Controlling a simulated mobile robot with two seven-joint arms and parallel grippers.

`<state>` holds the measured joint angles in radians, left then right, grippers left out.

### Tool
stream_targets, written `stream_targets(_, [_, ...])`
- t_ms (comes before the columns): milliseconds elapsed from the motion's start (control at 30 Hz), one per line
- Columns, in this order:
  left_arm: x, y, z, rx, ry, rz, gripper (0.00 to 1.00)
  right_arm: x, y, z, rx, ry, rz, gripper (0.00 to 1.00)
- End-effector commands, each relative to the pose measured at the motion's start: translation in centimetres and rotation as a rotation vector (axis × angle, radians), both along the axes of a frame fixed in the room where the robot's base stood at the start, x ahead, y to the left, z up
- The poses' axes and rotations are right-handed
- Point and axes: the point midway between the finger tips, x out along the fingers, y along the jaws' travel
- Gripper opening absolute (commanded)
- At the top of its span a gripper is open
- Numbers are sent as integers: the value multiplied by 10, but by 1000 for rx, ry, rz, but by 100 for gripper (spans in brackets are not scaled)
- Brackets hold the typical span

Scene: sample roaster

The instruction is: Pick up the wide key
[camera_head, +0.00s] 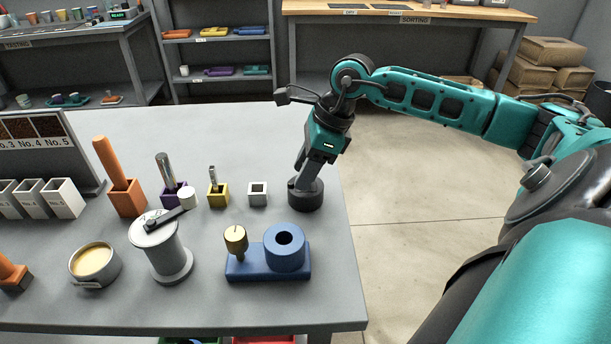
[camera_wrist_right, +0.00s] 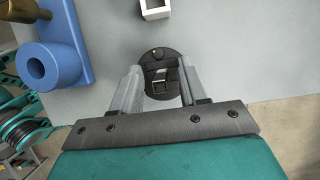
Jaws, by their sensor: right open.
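My right gripper (camera_head: 308,182) points down over a dark round holder (camera_head: 305,198) at the table's right edge. In the right wrist view its two fingers (camera_wrist_right: 160,70) are apart. Between them shows the round black top (camera_wrist_right: 149,88) with a small dark and grey upright piece (camera_wrist_right: 160,76) in its middle, which may be the wide key. I cannot tell whether the fingers touch it. In the head view the gripper hides most of that piece. My left gripper is not in view.
A white square cup (camera_head: 258,194) stands just left of the dark holder. A blue block (camera_head: 285,250) with a brass-topped piece (camera_head: 236,240) is nearer. Yellow (camera_head: 217,196), purple (camera_head: 172,194) and orange (camera_head: 127,200) holders carry upright tools. The table's far middle is clear.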

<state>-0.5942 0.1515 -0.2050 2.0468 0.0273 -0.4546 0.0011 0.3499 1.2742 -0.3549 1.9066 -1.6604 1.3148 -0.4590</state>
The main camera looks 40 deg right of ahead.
Motion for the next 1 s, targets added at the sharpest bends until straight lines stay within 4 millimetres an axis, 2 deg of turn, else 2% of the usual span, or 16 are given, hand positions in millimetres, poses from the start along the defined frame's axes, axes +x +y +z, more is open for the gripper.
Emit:
stream_targets(200, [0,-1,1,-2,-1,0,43,0,0,0,0,0,-1,42])
stream_targets(633, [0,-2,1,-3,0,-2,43,0,0,0,-1,1,-1,1])
stream_targets(1000, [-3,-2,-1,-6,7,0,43,0,0,1,0,0,-1,0])
